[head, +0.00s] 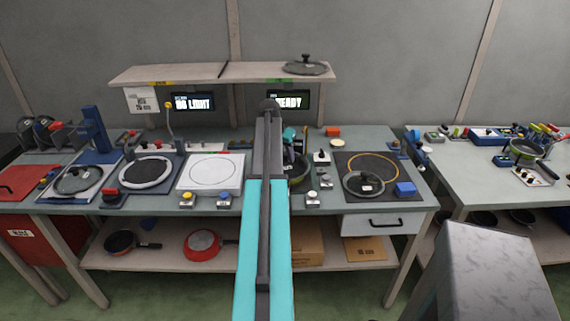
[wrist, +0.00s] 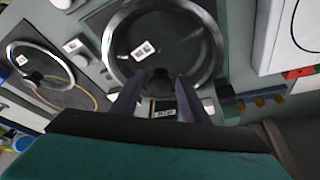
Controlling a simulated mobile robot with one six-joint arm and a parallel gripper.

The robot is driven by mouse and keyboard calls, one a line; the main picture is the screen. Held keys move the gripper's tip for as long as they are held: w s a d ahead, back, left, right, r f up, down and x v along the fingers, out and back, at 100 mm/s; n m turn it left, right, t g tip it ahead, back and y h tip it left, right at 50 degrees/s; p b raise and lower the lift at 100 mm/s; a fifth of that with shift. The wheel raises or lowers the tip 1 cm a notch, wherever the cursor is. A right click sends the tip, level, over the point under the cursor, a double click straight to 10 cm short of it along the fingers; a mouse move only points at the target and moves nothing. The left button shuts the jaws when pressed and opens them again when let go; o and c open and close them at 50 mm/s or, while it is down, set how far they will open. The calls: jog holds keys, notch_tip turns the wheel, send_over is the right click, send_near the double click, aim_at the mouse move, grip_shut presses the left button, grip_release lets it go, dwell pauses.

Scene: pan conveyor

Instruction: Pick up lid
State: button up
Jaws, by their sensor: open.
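A round dark lid with a bright metal rim and a white tag (wrist: 182,45) fills the upper middle of the wrist view. My gripper (wrist: 168,76) is open, its two dark fingers reaching over the near edge of this lid. A dark knob-like shape shows between them; whether they touch it I cannot tell. In the head view my arm hides most of this spot, and a dark green pan (head: 301,182) shows beside it. Another lid (head: 363,184) lies on the right mat and also shows in the wrist view (wrist: 38,62). More lids are on the shelf (head: 305,67) and the left stand (head: 78,180).
The overhead shelf (head: 195,75) runs behind. A second table (head: 470,180) stands at the right.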

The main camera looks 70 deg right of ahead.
dwell(0.5)
jog(key=shift+w, duration=0.1)
grip_shut()
